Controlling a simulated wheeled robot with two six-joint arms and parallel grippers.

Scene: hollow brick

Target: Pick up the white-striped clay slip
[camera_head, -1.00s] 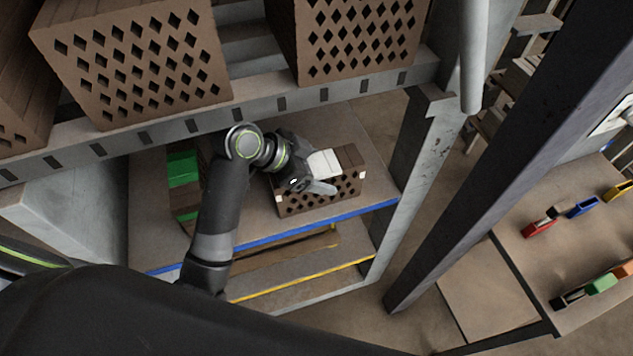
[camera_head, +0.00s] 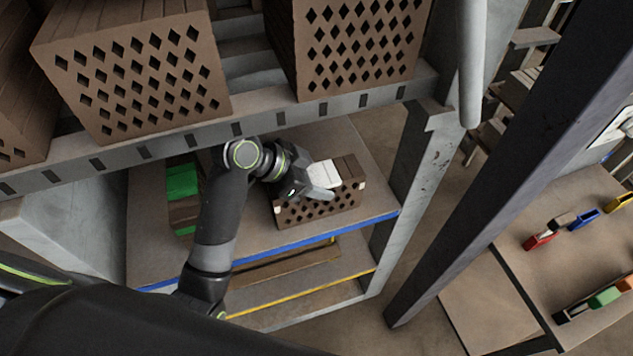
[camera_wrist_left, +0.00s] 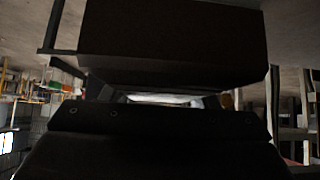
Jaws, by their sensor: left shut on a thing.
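The white-striped clay slip (camera_head: 316,208) is a brown hollow brick with diamond holes in its front face and a white stripe across its top. It is on the middle shelf, near the blue front edge. My left gripper (camera_head: 318,192) is shut on it from the upper left, and the arm and fingers hide part of its left side. I cannot tell whether its underside touches the shelf. In the left wrist view, a dark brown block face (camera_wrist_left: 170,30) fills the top, with a pale strip low between dark gripper parts. My right gripper is out of view.
Large hollow bricks (camera_head: 130,75) stand on the shelf above. Green-striped bricks (camera_head: 183,180) lie to the left, behind my forearm. A grey post (camera_head: 425,160) bounds the shelf on the right. A table with small coloured items (camera_head: 600,230) stands further right.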

